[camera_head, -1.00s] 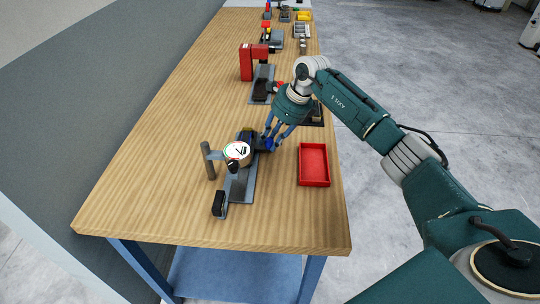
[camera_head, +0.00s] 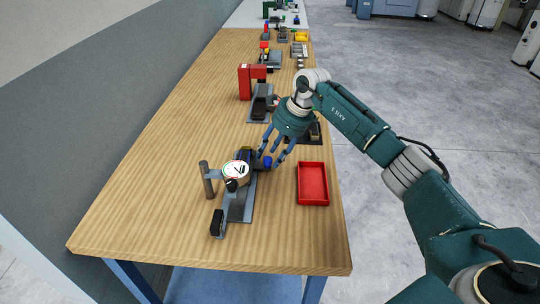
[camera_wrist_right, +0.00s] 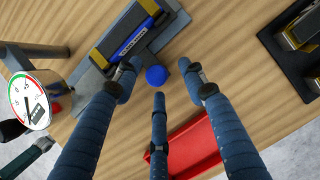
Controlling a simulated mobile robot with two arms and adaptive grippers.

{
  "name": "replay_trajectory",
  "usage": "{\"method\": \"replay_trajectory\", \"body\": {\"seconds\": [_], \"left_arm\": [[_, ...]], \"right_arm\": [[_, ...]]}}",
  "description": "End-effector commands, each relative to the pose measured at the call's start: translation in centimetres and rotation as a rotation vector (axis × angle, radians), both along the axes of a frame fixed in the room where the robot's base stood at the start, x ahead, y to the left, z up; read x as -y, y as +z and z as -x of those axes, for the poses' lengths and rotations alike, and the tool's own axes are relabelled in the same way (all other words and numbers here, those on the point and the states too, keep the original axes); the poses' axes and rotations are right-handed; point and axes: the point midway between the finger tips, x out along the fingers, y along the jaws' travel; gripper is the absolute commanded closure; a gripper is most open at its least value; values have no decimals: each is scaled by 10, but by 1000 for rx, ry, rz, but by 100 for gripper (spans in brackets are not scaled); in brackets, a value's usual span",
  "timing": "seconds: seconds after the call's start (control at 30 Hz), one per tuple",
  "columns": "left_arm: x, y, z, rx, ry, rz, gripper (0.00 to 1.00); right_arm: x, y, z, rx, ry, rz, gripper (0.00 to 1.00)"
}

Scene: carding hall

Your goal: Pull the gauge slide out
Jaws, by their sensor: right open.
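The gauge fixture stands on the near part of the wooden bench. It has a round white dial (camera_head: 236,170) on a grey post (camera_head: 206,182) and a grey base rail (camera_head: 238,207). At its far end sits a dark, yellow-edged slide block (camera_wrist_right: 125,38) with a blue label. A blue knob (camera_wrist_right: 156,75) sticks out from the block and also shows in the head view (camera_head: 267,162). My right gripper (camera_head: 276,156) is open, its fingers spread around the knob. In the wrist view, gaps show between fingers and knob. My left gripper is out of view.
A red tray (camera_head: 325,184) lies right of the fixture, close to the gripper. A dark fixture (camera_head: 315,132) sits beyond it under my forearm. A red press (camera_head: 245,82) and several small stations stand farther back. The bench's near end is bare.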

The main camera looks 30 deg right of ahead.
Motion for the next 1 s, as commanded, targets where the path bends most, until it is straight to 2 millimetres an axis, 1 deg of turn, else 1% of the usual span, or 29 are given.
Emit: {"method": "replay_trajectory", "body": {"seconds": [0.1, 0.3, 0.5, 0.67, 1.0], "left_arm": [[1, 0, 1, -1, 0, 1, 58], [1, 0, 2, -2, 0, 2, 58], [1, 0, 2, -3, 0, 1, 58], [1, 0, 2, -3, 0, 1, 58], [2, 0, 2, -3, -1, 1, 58]], "right_arm": [[8, 24, 6, 6, -1, 3, 59], [20, 63, 17, 5, -2, 1, 59], [27, 89, 25, 3, -2, 0, 59], [29, 97, 28, 2, -2, 0, 59], [29, 97, 28, 2, -2, 0, 59]]}}
